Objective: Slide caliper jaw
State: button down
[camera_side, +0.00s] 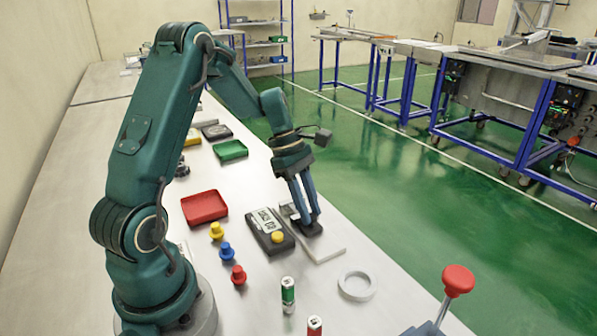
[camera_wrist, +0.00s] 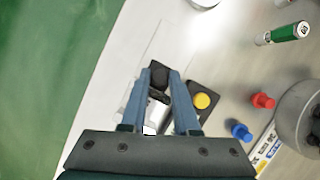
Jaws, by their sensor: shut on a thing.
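A caliper lies flat on the table, with a pale, flat beam (camera_side: 327,253) and a dark sliding jaw (camera_side: 311,230). My gripper (camera_side: 306,220) points down at it from above, its blue fingers shut on the dark jaw. In the wrist view the dark jaw (camera_wrist: 159,76) sits between the fingertips of my gripper (camera_wrist: 162,72). A pale strip (camera_wrist: 152,48) runs out beyond the fingers there. My fingers hide part of the caliper, so its exact opening cannot be read.
A dark box (camera_side: 262,222) with a display and yellow button stands close left of the caliper. Yellow, blue (camera_side: 226,251) and red (camera_side: 238,275) knobs, a red tray (camera_side: 204,207), a white ring (camera_side: 357,285) and a green battery (camera_side: 288,294) stand around. The table's right edge is near.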

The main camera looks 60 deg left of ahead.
aim_at(308, 229)
jog(key=shift+d, duration=1.5)
jog(key=c, duration=0.9)
grip_release()
jog(key=shift+c, duration=0.2)
jog(key=shift+a+r, duration=0.1)
jog(key=shift+r, duration=0.1)
jog(key=shift+v, duration=2.35)
